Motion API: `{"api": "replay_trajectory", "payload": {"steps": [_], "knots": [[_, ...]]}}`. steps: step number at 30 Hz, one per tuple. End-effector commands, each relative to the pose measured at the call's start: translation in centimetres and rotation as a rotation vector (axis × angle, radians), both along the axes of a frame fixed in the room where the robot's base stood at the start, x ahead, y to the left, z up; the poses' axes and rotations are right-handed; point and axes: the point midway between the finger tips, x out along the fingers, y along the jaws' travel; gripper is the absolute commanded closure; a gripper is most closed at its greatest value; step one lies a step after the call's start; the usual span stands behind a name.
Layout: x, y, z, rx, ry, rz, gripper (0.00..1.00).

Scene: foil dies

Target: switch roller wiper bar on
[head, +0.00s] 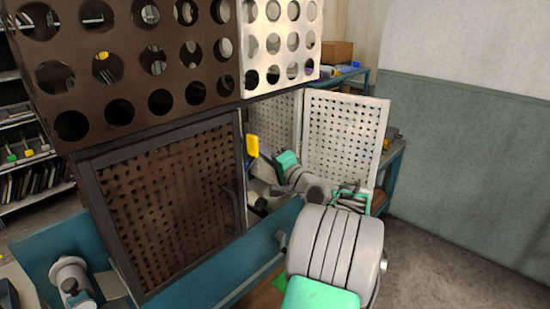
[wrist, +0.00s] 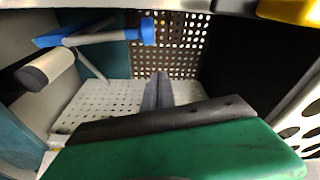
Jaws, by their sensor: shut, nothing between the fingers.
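In the wrist view my gripper (wrist: 158,88) shows as dark fingers closed together in front of a green body, with nothing between them. A blue-ended pale bar (wrist: 85,36) lies across the upper left of the wrist view, apart from my fingers. A pale cylinder with a dark band (wrist: 45,70) is below it at left. I cannot tell for certain which of these is the roller wiper bar. In the head view my arm reaches into the machine opening beside the yellow part (head: 252,145); the fingertips cannot be made out there.
A brown perforated door (head: 170,200) stands left of the opening, and white perforated panels (head: 345,135) stand open to the right. The yellow part also shows at the top right of the wrist view (wrist: 290,10). A blue front panel (head: 250,255) runs below the opening.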

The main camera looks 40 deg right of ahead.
Motion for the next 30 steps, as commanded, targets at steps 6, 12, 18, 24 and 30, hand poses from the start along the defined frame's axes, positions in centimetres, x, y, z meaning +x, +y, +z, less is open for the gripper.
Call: {"api": "replay_trajectory", "payload": {"steps": [6,12,18,24,30], "knots": [[0.7,2.5,-0.4,0.001,0.000,0.001,1.00],[0.4,3.7,-1.0,0.000,0.000,0.000,1.00],[0.4,3.6,-1.1,0.000,0.000,0.000,1.00],[0.4,5.2,-1.2,-0.002,0.000,0.003,1.00],[0.4,6.5,-1.2,0.000,0.000,0.001,1.00]]}}
